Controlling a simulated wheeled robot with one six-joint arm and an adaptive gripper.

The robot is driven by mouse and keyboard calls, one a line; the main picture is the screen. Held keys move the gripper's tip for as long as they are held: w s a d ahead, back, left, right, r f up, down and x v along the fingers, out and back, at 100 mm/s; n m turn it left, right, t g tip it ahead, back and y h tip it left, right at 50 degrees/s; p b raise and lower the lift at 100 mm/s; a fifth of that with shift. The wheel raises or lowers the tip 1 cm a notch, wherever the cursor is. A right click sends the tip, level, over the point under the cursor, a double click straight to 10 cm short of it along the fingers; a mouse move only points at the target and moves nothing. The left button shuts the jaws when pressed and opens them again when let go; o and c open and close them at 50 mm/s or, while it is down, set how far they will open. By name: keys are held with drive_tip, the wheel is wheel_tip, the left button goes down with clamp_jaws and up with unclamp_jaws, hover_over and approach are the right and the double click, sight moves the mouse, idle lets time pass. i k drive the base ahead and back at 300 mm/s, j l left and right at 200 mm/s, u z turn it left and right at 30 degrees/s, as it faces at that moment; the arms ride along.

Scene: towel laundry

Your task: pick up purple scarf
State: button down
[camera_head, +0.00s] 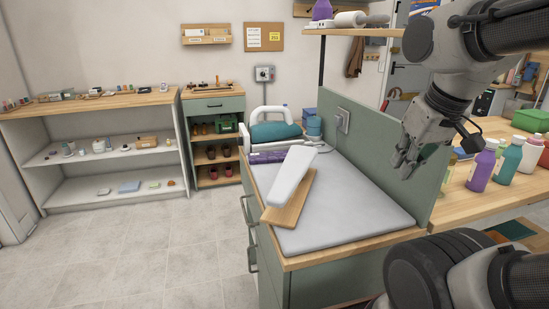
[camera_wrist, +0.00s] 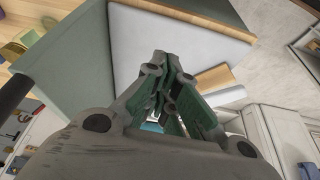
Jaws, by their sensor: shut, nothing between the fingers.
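A small purple folded cloth (camera_head: 264,158), likely the purple scarf, lies at the far left end of the grey-topped counter in the head view, just in front of a white rack. It is small there, and I cannot make out its folds. I cannot make it out in the wrist view. My gripper (camera_head: 405,166) hangs at the right, near the green divider panel, well apart from the purple cloth. In the wrist view my gripper (camera_wrist: 174,62) has its fingers together and holds nothing.
A white sleeve board (camera_head: 291,178) on a wooden base stands on the counter (camera_head: 350,212). A teal cloth (camera_head: 275,131) sits in the white rack (camera_head: 256,146). The green panel (camera_head: 372,138) rises along the counter's right side. Bottles (camera_head: 481,168) stand beyond it. The floor at left is clear.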

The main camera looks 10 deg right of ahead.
sight(262, 157)
drive_tip(key=i+j+z, duration=0.3)
drive_tip(key=j, duration=0.9)
drive_tip(key=j+z, duration=0.3)
drive_tip(key=j, duration=0.85)
drive_tip(key=i+j+z, duration=0.1)
drive_tip(key=i+j, duration=0.2)
drive_tip(key=i+j+z, duration=0.15)
drive_tip(key=j, duration=0.35)
drive_tip(key=i+j+z, duration=0.1)
drive_tip(key=i+j, duration=0.25)
